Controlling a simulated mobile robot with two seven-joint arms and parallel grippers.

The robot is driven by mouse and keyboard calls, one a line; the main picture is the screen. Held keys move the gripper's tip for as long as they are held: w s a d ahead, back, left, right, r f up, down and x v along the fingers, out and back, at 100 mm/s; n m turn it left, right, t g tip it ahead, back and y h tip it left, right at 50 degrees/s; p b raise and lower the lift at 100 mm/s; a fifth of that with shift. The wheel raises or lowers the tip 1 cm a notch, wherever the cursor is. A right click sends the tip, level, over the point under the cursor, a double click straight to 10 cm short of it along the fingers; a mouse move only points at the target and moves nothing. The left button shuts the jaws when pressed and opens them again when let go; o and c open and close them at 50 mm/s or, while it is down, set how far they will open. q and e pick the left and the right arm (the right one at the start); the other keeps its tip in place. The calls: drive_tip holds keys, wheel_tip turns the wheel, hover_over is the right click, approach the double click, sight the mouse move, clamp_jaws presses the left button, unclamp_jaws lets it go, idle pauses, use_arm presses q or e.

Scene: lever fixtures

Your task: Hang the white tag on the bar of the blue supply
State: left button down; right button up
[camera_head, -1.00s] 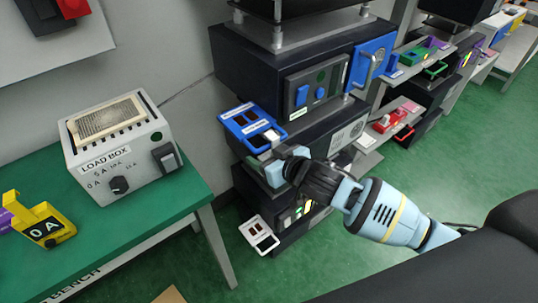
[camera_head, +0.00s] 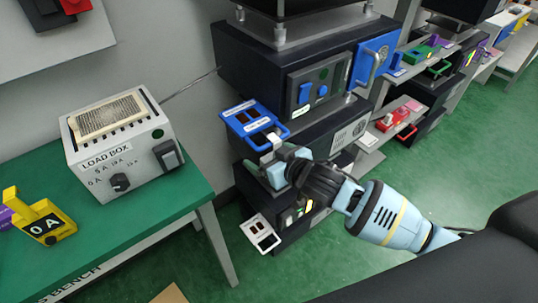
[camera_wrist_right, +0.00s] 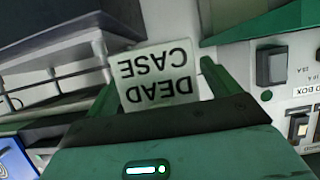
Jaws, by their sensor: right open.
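The blue supply (camera_head: 300,65) is a dark box with a blue panel and metal handle on its front. A blue tray (camera_head: 240,119) with dark windows sticks out at its lower left, with a blue bar (camera_head: 259,143) along its front. The white tag (camera_head: 274,139) is at the right end of this bar. In the right wrist view the tag (camera_wrist_right: 158,75) reads "DEAD CASE". My right gripper (camera_head: 266,158) is open just below the bar, its fingers on either side of the tag with gaps. Whether the tag hooks over the bar is unclear. My left gripper is out of view.
A green bench (camera_head: 120,233) at left carries a grey load box (camera_head: 118,150) and a yellow "0 A" block (camera_head: 47,222). A white panel (camera_head: 260,233) sticks out below my gripper. Shelves with red (camera_head: 393,118) and green (camera_head: 425,53) fixtures stand at right.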

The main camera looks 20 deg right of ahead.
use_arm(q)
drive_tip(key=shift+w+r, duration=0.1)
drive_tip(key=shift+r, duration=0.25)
use_arm(e)
drive_tip(key=v, duration=0.8)
drive_tip(key=shift+w, duration=0.1)
use_arm(q)
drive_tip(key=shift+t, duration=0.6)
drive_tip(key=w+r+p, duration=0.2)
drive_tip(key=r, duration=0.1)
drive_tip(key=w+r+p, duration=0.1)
drive_tip(key=p, duration=0.1)
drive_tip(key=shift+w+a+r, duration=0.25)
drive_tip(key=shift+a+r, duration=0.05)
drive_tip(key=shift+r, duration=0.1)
use_arm(e)
drive_tip(key=s+d+f+g+h, duration=0.1)
drive_tip(key=s+f, duration=0.6)
drive_tip(key=s, duration=0.3)
drive_tip(key=s+f+m+g, duration=0.1)
drive_tip(key=s+f, duration=0.6)
drive_tip(key=s, duration=0.3)
drive_tip(key=s+d+f+m+g+h, duration=0.1)
drive_tip(key=s+f+g, duration=0.1)
drive_tip(key=s+f, duration=0.5)
drive_tip(key=s, duration=0.4)
drive_tip(key=shift+d+f+h, duration=0.25)
drive_tip(key=shift+d+h, duration=0.05)
drive_tip(key=shift+d, duration=0.05)
